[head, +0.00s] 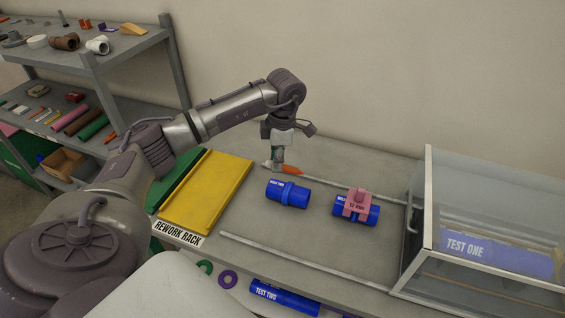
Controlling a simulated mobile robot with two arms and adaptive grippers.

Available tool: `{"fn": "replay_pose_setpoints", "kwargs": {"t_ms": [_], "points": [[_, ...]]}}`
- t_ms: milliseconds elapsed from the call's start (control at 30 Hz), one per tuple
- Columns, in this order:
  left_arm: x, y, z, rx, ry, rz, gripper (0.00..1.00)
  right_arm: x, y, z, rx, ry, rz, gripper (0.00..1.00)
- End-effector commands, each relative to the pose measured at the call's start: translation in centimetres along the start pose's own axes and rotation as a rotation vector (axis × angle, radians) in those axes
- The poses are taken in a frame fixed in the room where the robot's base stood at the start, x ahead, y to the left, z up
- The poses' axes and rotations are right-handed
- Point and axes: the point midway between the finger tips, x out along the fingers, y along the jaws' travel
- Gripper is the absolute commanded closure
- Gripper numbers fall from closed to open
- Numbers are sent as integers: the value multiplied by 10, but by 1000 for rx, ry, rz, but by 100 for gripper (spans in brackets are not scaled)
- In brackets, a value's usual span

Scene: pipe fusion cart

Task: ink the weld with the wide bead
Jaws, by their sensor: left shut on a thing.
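My left gripper (279,155) is shut on a slim orange marker-like tool (291,170), held roughly level above the grey bench. A short blue pipe piece (288,194) with a white label lies on the bench just below and in front of the gripper, apart from it. A second labelled blue pipe piece (372,214) lies to its right, with a pink gauge-like block (357,204) sitting over its middle. The bead widths and small label text are too small to read surely. My right gripper is out of view.
Metal rails (305,260) run along the bench. A clear-walled case (429,200) at right holds the TEST ONE pipe (495,252). A yellow board (207,191) lies left, by the REWORK RACK label (178,234). The TEST TWO pipe (285,298) lies below the front edge.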

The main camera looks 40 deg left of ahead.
Motion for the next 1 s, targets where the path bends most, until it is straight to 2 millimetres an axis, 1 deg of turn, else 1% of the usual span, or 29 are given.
{"fn": "replay_pose_setpoints", "kwargs": {"t_ms": [233, 367, 1000], "points": [[0, 0, 0, 0, -3, 1, 100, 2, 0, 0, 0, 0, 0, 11], [5, 0, 1, 0, -2, 0, 100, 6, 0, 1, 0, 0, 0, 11], [54, 0, 6, 0, -2, -1, 100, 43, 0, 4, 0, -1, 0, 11]]}}
